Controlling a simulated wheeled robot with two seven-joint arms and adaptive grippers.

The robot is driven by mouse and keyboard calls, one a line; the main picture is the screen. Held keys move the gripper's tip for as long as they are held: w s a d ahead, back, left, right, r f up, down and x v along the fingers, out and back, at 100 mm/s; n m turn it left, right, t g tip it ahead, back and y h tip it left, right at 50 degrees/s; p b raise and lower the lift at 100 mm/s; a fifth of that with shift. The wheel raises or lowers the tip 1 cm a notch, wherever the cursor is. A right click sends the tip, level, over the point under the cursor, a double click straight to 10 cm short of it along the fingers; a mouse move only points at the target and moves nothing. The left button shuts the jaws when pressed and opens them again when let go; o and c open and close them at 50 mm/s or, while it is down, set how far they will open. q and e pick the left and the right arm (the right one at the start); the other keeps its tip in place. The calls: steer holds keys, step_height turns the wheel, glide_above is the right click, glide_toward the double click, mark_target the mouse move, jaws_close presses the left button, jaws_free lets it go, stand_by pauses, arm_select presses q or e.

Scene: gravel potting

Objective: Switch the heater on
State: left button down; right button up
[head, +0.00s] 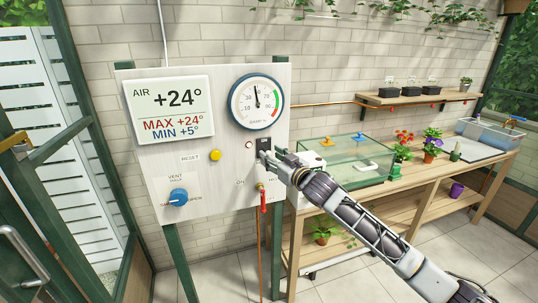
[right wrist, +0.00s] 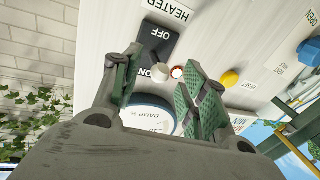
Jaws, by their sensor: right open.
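The heater switch (head: 263,145) is a small black plate on the white panel, partly hidden by my right gripper in the head view. In the right wrist view the black switch plate (right wrist: 157,40) carries OFF and ON, beside a HEATER label (right wrist: 167,9). Its pale-tipped lever (right wrist: 164,62) shows near the ON marking; which way it is set I cannot tell. My right gripper (head: 267,156) is at the panel, just below the switch plate in the head view. In the wrist view its green-padded fingers (right wrist: 158,80) are apart, with the lever in line with the gap. Contact is unclear. My left gripper is out of view.
A red lamp (head: 249,145), a yellow button (head: 215,155), a blue vent knob (head: 179,197), a round gauge (head: 256,102) and a display (head: 169,109) are close by. A red-handled valve (head: 262,200) hangs below. A glass tank (head: 345,160) stands on the bench at right.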

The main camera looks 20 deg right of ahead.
steer(key=shift+x, duration=1.2)
jaws_close()
